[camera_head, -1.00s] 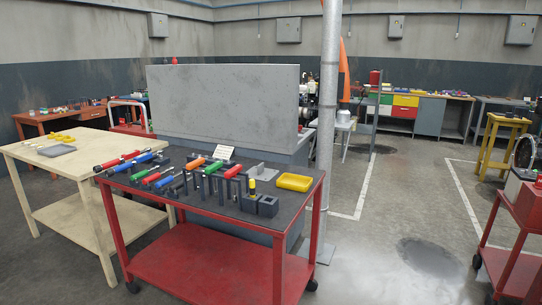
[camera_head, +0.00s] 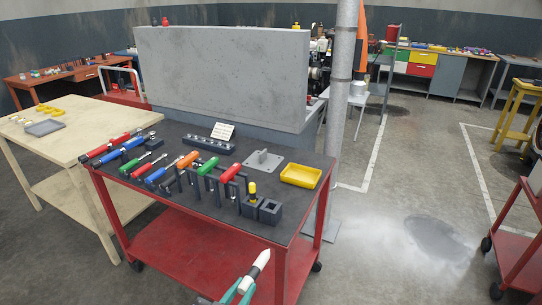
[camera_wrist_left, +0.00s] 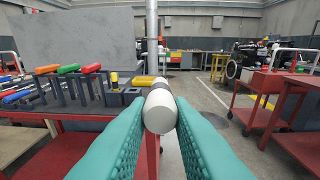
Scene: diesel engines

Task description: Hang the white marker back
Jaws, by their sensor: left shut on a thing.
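The white marker (camera_head: 261,264) is held in my left gripper (camera_head: 242,289), low in front of the red cart. In the left wrist view the marker (camera_wrist_left: 159,108) is pinched between the teal fingers (camera_wrist_left: 159,130), its rounded white end toward the camera and a dark band beyond. Two dark square holders (camera_head: 269,211) stand at the cart's front right corner. One holds a yellow-and-black marker (camera_head: 252,190) upright; the right one shows an empty opening. In the head view, the held marker is below the tabletop's front edge and apart from the holders. My right gripper is not in view.
The red cart's dark top (camera_head: 200,210) carries a rack of colored-handled tools (camera_head: 208,166), a yellow tray (camera_head: 301,175) and a grey plate with an upright piece (camera_head: 263,161). A grey pole (camera_head: 345,90) rises behind the cart. A wooden table (camera_head: 75,140) stands left.

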